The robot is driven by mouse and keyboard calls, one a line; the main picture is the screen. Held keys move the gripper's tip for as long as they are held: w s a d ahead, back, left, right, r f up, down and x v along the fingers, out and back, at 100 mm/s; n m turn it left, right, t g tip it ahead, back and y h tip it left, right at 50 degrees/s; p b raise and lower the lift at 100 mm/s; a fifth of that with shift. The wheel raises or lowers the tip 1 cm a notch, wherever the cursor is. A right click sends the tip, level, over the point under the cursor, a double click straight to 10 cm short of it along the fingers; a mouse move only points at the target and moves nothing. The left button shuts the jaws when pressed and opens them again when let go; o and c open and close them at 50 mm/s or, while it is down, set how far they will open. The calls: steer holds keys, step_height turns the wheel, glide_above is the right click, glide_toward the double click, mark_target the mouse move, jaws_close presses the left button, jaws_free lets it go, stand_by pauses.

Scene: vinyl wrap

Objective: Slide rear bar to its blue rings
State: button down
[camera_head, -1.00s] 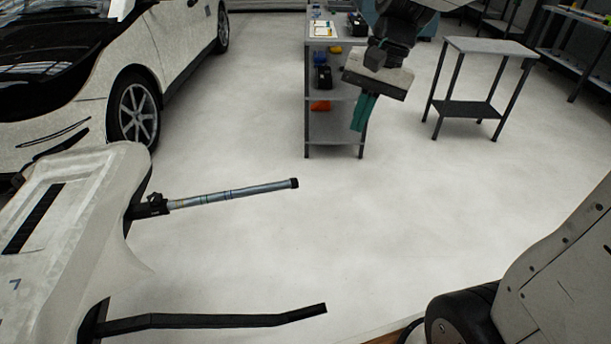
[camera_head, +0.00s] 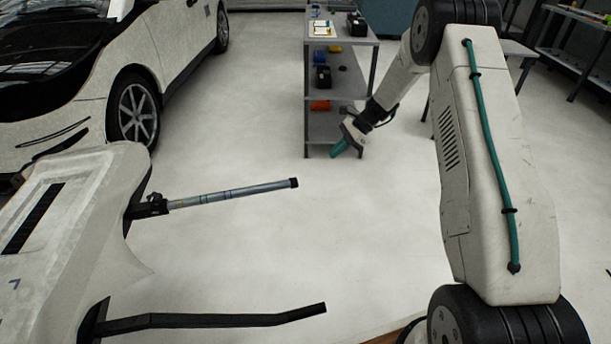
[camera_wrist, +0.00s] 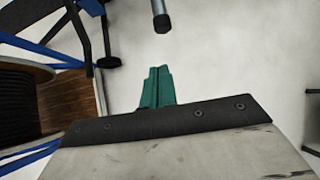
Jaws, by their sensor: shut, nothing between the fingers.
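The bar with the blue rings (camera_head: 232,193) is a grey tube with a dark end cap. It sticks out to the right from a black clamp on the white bumper-like part (camera_head: 75,215). Thin blue bands show along the tube; a yellowish mark shows near the clamp. My gripper (camera_head: 338,149) has teal fingers and hangs beyond and to the right of the bar's free end, apart from it. In the wrist view the teal fingers (camera_wrist: 157,88) are together and empty. A capped grey tube end (camera_wrist: 161,22) shows above them there.
A second, black bar (camera_head: 210,320) sticks out nearer to me. A shelf cart (camera_head: 340,85) stands behind my gripper, and a white car (camera_head: 110,80) stands at the left. The wrist view shows a dark cable spool (camera_wrist: 18,100) at the left. Open floor lies right of the bars.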

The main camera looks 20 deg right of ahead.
steer(key=a+r+x, duration=0.1)
steer(key=x, duration=1.2)
steer(key=shift+w+a+f, duration=0.2)
steer(key=shift+w+a, duration=0.1)
steer(key=shift+a, duration=0.05)
